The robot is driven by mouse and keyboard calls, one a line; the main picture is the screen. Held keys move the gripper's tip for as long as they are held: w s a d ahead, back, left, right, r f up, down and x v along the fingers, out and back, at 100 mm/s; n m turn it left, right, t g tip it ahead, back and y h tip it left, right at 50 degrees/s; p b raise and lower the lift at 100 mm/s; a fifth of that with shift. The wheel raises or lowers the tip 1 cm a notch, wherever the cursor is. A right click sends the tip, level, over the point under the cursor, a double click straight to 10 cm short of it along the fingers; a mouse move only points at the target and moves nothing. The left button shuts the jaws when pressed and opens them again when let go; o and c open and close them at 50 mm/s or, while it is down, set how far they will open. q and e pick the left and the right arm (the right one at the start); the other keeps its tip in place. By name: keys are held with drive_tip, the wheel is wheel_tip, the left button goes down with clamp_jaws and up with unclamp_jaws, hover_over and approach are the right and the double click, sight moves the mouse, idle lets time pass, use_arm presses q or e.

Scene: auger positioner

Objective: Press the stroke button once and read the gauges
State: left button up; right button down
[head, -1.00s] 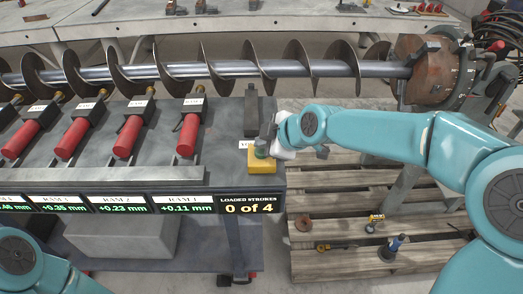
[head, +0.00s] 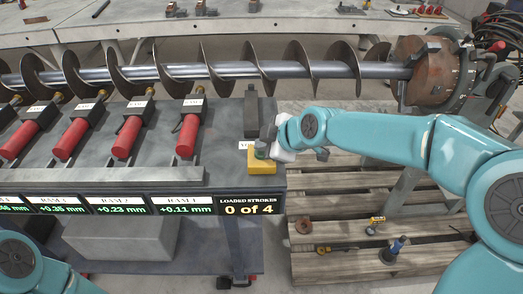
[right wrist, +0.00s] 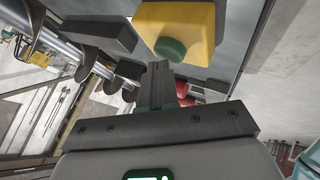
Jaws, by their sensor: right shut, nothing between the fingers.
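The stroke button is a green cap (head: 261,149) on a yellow box (head: 261,165) at the right end of the bench. My right gripper (head: 266,142) is shut and empty, right at the cap in the head view. The right wrist view shows the green cap (right wrist: 170,49) under the yellow box (right wrist: 178,25), just beyond the shut fingertips (right wrist: 160,68). I cannot tell whether they touch. The gauge strip (head: 110,206) reads +0.35 mm, +0.23 mm and +0.11 mm, with a leftmost value cut off. The counter (head: 249,205) reads "0 of 4". My left gripper is out of view.
Several red rams (head: 128,137) with black blocks stand on the bench below the long steel auger (head: 220,69). A dark block (head: 252,110) stands behind the yellow box. A wooden pallet (head: 340,205) with small tools lies on the right.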

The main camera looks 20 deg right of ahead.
drive_tip(key=shift+f, duration=0.2)
drive_tip(key=shift+r, duration=0.1)
idle(0.4)
drive_tip(key=shift+r+p, duration=0.3)
drive_tip(key=shift+r, duration=0.55)
drive_tip(key=shift+r+p, duration=1.65)
drive_tip(key=shift+r, duration=0.9)
